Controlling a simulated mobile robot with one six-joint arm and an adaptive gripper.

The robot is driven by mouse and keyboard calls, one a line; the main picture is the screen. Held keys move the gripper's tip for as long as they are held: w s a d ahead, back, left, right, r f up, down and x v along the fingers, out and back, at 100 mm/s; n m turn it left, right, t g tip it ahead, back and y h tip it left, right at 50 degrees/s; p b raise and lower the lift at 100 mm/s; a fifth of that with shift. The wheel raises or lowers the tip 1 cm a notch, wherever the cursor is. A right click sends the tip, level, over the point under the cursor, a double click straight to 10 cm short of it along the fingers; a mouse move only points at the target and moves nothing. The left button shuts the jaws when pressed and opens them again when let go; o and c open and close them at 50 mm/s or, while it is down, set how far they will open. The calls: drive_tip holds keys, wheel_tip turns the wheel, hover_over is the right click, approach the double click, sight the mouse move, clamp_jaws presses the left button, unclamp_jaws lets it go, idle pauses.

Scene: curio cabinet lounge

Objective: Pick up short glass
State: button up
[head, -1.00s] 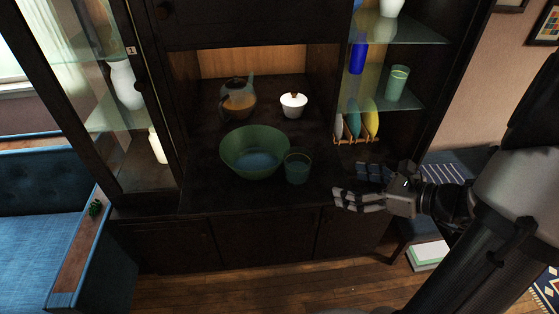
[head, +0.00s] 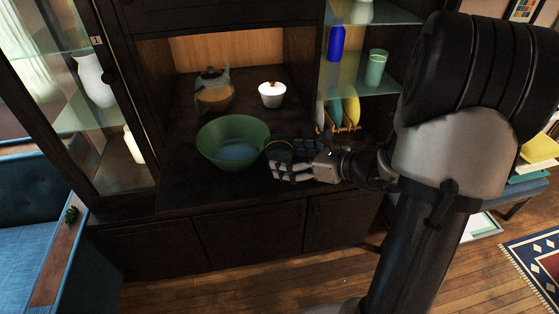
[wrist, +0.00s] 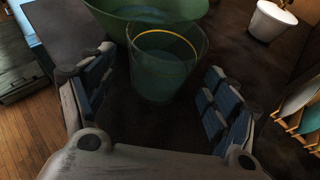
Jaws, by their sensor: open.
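The short glass (wrist: 165,65) is a greenish see-through tumbler standing upright on the dark cabinet counter. In the wrist view it stands between and just ahead of the open fingers of my gripper (wrist: 155,105), with a gap on the right side. In the head view my gripper (head: 278,160) is at the glass (head: 278,150), and its fingers hide most of the glass.
A large green glass bowl (head: 233,128) stands just left of the glass, touching or nearly so. A white lidded pot (head: 271,95) and a teapot (head: 213,92) stand behind. Plates in a rack (head: 350,112) stand at the right. A taller green glass (head: 376,68) is on the shelf above.

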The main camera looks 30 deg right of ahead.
sight(289, 158)
drive_tip(key=x, duration=0.3)
drive_tip(key=shift+w+a+b, duration=0.1)
drive_tip(key=shift+w+b, duration=0.05)
drive_tip(key=shift+b, duration=0.25)
drive_tip(key=c, duration=1.4)
